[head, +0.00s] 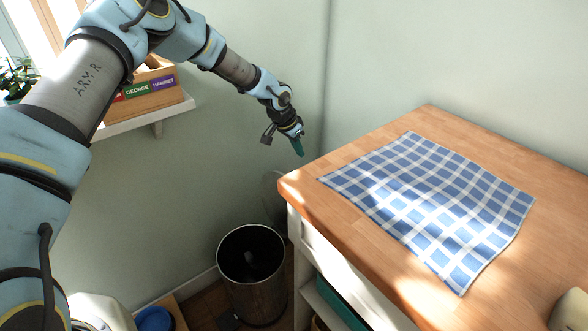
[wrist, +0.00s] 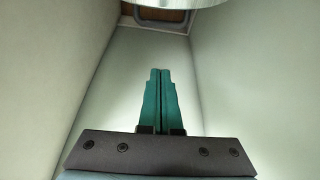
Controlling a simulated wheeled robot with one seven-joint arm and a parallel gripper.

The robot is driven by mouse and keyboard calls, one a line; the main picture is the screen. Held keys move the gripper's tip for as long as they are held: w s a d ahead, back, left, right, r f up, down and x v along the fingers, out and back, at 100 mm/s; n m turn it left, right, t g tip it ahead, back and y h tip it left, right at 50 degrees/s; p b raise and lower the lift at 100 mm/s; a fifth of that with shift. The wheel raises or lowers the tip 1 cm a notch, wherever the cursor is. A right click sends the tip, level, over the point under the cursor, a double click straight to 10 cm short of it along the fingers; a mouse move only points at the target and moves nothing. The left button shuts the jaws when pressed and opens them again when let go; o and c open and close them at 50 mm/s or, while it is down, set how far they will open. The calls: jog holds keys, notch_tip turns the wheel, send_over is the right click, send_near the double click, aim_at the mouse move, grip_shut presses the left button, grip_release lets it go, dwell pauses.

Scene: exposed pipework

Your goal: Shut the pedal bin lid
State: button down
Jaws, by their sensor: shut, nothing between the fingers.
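The pedal bin (head: 252,290) is a dark metal cylinder on the floor, between the wall and the wooden-topped cabinet. Its mouth is open and the inside is dark. A pale round disc (head: 274,190), seemingly its raised lid, stands up behind the rim, partly hidden by the worktop corner. My gripper (head: 299,147) is above and apart from the bin, near the worktop's back left corner, fingers pointing down. In the wrist view its teal fingers (wrist: 160,76) are pressed together and empty. A pale curved edge at the top of that view may be the lid; I cannot tell.
The worktop (head: 310,188) carries a blue checked cloth (head: 430,200). A wall shelf (head: 145,118) holds a wooden box (head: 152,95) with name labels. A blue round item (head: 155,319) is at the lower left. The air above the bin is clear.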

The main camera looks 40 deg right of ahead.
notch_tip(320, 180, down, 10)
jog(key=p, duration=0.4)
jog(key=shift+d+r+p, duration=0.15)
jog(key=shift+p, duration=0.25)
dwell(0.5)
